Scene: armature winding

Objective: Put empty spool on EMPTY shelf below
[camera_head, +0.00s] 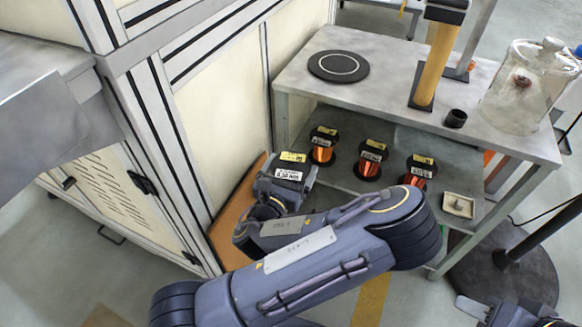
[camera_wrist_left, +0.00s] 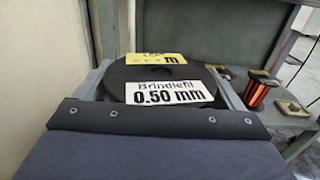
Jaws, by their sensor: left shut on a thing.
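My left gripper (camera_head: 286,176) is shut on a black spool (camera_head: 292,158), beside the left end of the table's lower shelf (camera_head: 345,184). In the left wrist view the spool (camera_wrist_left: 162,73) sits between the two fingers, its flange bearing a yellow label and a white "Brindlefil 0.50 mm" label. Its core is hidden, so I cannot tell whether it carries wire. I can read no EMPTY marking. Part of my right gripper (camera_head: 474,308) shows at the bottom right edge; its jaw opening is not clear.
Copper-wire spools (camera_head: 369,160) stand in a row on the lower shelf, with a small tray (camera_head: 458,205) at its right. The tabletop (camera_head: 400,75) above holds a black disc (camera_head: 338,66), a yellow post (camera_head: 436,65) and a glass jar (camera_head: 520,95). A cabinet (camera_head: 225,100) stands at the left.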

